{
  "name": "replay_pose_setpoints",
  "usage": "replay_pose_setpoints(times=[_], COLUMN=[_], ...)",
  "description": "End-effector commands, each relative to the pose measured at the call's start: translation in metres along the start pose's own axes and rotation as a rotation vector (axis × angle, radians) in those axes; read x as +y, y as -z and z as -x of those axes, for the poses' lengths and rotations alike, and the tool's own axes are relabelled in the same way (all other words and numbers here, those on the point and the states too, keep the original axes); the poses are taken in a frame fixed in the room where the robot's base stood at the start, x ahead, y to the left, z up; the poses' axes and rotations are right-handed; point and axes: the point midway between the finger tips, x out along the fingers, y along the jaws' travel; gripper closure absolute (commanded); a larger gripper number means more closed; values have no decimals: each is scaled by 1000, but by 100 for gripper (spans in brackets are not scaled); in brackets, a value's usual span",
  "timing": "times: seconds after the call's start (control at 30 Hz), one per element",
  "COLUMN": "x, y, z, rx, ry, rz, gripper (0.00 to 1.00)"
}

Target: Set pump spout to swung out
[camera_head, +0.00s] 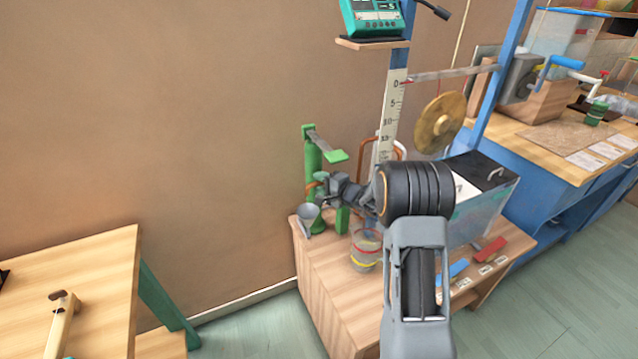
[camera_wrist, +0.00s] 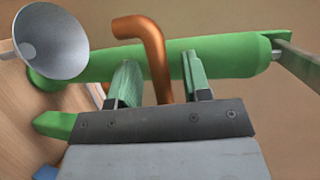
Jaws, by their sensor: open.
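The green pump (camera_head: 313,155) stands upright at the back left of the low wooden cabinet, with its lever handle (camera_head: 335,155) at the top. Its copper spout (camera_wrist: 150,42) is a bent pipe, and the wrist view shows it against the green pump body (camera_wrist: 215,58). A gap shows on both sides of the pipe.
A clear banded container (camera_head: 365,251) stands on the cabinet top (camera_head: 335,262). A brass disc (camera_head: 438,123) hangs to the right.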

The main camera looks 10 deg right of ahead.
Motion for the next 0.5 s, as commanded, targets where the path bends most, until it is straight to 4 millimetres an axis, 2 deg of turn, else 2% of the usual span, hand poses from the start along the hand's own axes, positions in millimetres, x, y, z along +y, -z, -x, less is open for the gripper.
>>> replay_pose_setpoints(times=[0.13,0.43,0.5], x=[0,0,0], y=[0,0,0], z=[-7,-9,-9], rx=[-1,0,0], ry=[-1,-1,-1], rz=[0,0,0], gripper=[56,56,61])
